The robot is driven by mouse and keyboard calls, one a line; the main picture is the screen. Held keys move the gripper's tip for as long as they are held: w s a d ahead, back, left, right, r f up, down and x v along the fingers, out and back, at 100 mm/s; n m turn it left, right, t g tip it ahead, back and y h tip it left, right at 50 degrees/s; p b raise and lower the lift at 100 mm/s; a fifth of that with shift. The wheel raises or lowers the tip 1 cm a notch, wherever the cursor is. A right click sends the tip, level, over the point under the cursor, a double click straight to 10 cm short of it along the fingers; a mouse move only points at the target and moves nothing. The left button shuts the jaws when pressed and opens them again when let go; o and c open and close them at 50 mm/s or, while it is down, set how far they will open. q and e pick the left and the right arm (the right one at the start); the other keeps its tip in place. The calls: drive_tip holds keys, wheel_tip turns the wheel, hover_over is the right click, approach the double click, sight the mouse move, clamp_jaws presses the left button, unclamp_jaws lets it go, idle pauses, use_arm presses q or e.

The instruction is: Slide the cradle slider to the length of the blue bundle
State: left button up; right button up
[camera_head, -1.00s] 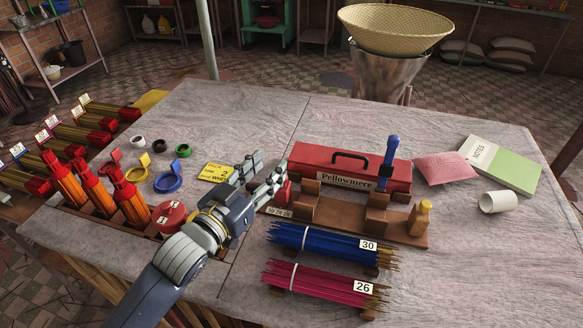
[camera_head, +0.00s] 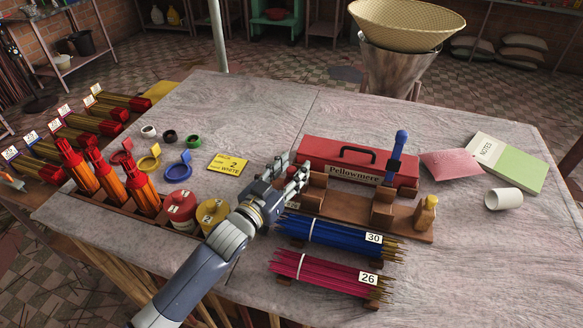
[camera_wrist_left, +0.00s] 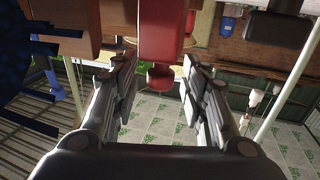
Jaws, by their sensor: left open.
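The wooden cradle (camera_head: 424,234) lies across the right half of the table, with upright blocks along it. Its left end, with the slider, is largely hidden behind my left gripper (camera_head: 290,172) in the head view. In the left wrist view a red knob (camera_wrist_left: 160,76) shows between the spread fingers, with no clear sign of contact; it appears to belong to the slider. The left gripper is open. The blue bundle (camera_head: 330,233), tagged 30, lies in front of the cradle, tied with a white band. My right gripper is not in view.
The pink bundle (camera_head: 322,275), tagged 26, lies nearest the front edge. A red toolbox (camera_head: 405,178) stands close behind the cradle. Red (camera_head: 180,206) and yellow (camera_head: 212,213) pots stand left of my arm. The table's back middle is clear.

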use_arm(q)
drive_tip(key=shift+w, duration=0.1)
clamp_jaws()
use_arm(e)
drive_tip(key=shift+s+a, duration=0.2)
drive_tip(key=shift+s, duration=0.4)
use_arm(q)
drive_tip(key=shift+w+a, duration=0.1)
drive_tip(key=shift+a, duration=0.15)
drive_tip(key=shift+w+a+p, duration=0.3)
drive_tip(key=shift+a, duration=0.6)
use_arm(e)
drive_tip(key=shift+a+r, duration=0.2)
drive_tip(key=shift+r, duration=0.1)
